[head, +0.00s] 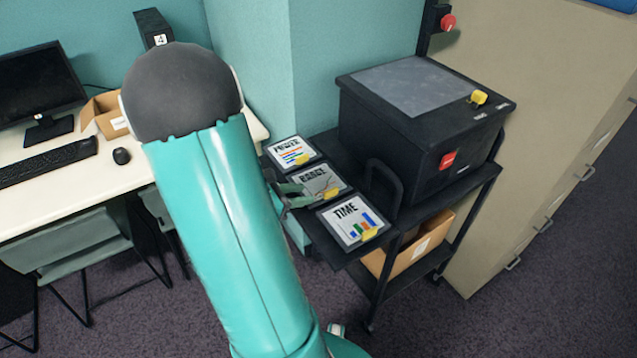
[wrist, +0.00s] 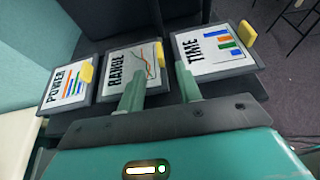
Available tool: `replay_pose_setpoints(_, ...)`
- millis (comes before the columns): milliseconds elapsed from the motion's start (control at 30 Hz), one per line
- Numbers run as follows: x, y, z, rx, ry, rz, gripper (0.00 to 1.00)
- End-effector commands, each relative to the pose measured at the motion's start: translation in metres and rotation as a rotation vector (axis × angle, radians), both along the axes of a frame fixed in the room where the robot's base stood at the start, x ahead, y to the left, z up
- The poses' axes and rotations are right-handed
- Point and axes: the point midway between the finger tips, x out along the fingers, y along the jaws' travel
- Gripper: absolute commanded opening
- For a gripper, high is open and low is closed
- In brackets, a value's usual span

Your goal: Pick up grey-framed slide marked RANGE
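The grey-framed slide marked RANGE (head: 322,181) lies flat in the middle of a row of three on the black cart's side shelf. It shows a line graph and a yellow tab, and it is also in the wrist view (wrist: 120,68). My gripper (wrist: 159,82) is open and empty, its two green fingers apart. In the wrist view one finger overlaps the near part of RANGE and the other points at the gap beside TIME. In the head view my gripper (head: 291,196) is at the slide's left edge, partly hidden by my arm. Contact cannot be told.
The POWER slide (head: 291,151) lies behind RANGE and the TIME slide (head: 350,220) in front, both close by. A black box (head: 420,125) and a black handle (head: 384,180) stand just right. A white desk (head: 50,173) is at left, a beige cabinet (head: 545,120) at right.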

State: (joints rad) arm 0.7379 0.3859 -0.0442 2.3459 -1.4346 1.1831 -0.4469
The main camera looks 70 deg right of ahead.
Motion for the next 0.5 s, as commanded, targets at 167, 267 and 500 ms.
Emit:
replay_pose_setpoints(167, -0.018, -0.022, -0.012, 0.000, 0.000, -0.002, 0.35)
replay_pose_setpoints(267, -0.022, -0.027, -0.015, 0.000, -0.002, -0.002, 0.35)
replay_pose_setpoints(500, -0.037, -0.043, -0.024, 0.001, -0.002, -0.004, 0.35)
